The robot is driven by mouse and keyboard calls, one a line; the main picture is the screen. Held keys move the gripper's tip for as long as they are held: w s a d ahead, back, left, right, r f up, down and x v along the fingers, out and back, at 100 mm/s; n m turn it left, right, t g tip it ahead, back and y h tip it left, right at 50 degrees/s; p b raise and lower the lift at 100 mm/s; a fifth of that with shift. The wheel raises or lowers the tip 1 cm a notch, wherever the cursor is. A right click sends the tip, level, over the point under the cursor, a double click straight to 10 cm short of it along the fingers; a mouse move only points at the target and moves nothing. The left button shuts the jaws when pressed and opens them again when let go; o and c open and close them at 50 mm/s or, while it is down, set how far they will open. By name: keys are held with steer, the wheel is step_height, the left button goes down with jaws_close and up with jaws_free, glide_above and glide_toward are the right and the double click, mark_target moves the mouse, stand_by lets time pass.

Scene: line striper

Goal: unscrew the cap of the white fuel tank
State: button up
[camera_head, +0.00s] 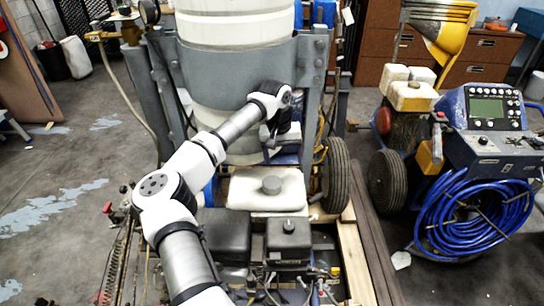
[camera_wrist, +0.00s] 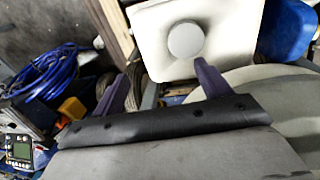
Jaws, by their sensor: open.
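The white fuel tank (camera_head: 240,192) sits low in the middle of the head view, in front of the large drum. Its round grey cap (camera_head: 271,185) is on top of it. In the wrist view the white tank (camera_wrist: 235,45) is at the upper middle, with the cap (camera_wrist: 186,40) on it. My gripper (camera_wrist: 158,85) is open and empty, with its two purple-grey fingers spread apart below the cap in that picture. The fingers are apart from the cap. In the head view my gripper (camera_head: 276,137) is above and behind the tank, and its fingers are hard to make out.
A large drum (camera_head: 235,75) in a grey frame stands behind the tank. An engine (camera_head: 288,240) is in front of it, and a black wheel (camera_head: 337,175) is to its right. A machine with a coiled blue hose (camera_head: 475,215) stands at the right. A blue container (camera_wrist: 287,30) borders the tank.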

mark_target(272, 182)
steer(key=shift+y, duration=0.7)
steer(key=shift+w+a+f+b, duration=0.1)
steer(key=shift+a+f+b, duration=0.65)
steer(key=shift+f, duration=1.1)
steer(key=shift+a+f+b, duration=0.35)
steer(key=shift+f+b, duration=0.8)
steer(key=shift+f, duration=0.65)
steer(key=shift+w+a+f+b, duration=0.1)
steer(key=shift+a+f+b, duration=0.65)
steer(key=shift+f, duration=1.1)
steer(key=shift+d, duration=0.2)
steer(key=c, duration=1.1)
steer(key=shift+n, duration=1.5)
steer(key=n, duration=0.2)
steer(key=shift+r+n, duration=0.1)
steer(key=shift+n, duration=0.7)
